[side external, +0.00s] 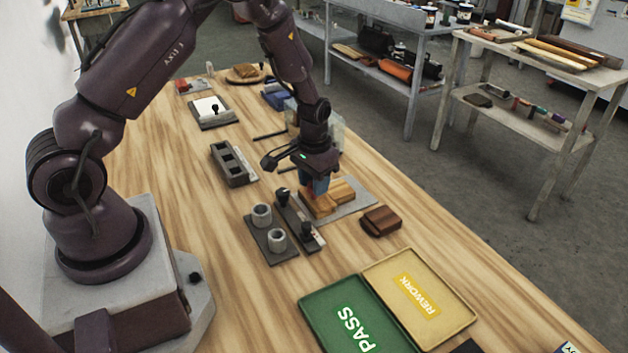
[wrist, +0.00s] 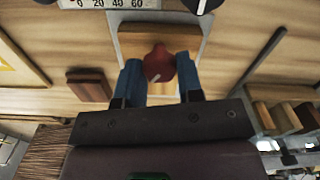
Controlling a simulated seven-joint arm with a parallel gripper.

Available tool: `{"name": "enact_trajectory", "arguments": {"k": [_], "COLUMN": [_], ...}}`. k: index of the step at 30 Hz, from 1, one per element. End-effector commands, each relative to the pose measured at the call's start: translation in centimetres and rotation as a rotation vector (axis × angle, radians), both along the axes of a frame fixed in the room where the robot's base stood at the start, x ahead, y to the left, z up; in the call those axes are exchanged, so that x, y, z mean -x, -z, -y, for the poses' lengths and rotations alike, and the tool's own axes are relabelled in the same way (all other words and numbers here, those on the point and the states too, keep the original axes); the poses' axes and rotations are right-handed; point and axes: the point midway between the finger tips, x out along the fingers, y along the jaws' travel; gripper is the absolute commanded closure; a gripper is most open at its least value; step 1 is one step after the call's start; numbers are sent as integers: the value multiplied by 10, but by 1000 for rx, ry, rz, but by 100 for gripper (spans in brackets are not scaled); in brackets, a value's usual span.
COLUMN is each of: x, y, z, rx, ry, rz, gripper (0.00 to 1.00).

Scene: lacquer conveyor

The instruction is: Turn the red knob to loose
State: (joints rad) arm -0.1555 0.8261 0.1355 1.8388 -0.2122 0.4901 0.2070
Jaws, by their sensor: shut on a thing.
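The red knob (wrist: 159,62) sits on a light wooden block (wrist: 130,45) in the wrist view, with a small pale mark on its near side. The block rests on a grey plate (wrist: 204,20). My gripper (wrist: 160,74) has its two blue fingers on either side of the knob, shut on it. In the side view my gripper (side external: 317,188) points down at the wooden block (side external: 342,190), on its grey plate (side external: 362,203). There the fingers mostly hide the knob. No label for loose is readable.
A dark strip with a black knob (side external: 283,195) and a holder with two grey cups (side external: 262,238) stand left of the plate. A brown block (side external: 381,221) lies to the right. Green PASS (side external: 312,312) and yellow REWORK (side external: 388,268) trays lie in front. A slotted grey block (side external: 232,165) stands further left.

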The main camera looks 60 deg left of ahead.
Motion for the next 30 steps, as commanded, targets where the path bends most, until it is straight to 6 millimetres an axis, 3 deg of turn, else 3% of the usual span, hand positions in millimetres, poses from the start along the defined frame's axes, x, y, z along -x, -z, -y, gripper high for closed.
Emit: {"name": "enact_trajectory", "arguments": {"k": [15, 30], "x": [0, 0], "y": [-1, -1], "z": [0, 0], "rx": [1, 2], "ry": [-425, -572], "rz": [-2, -2], "gripper": [90, 90]}}
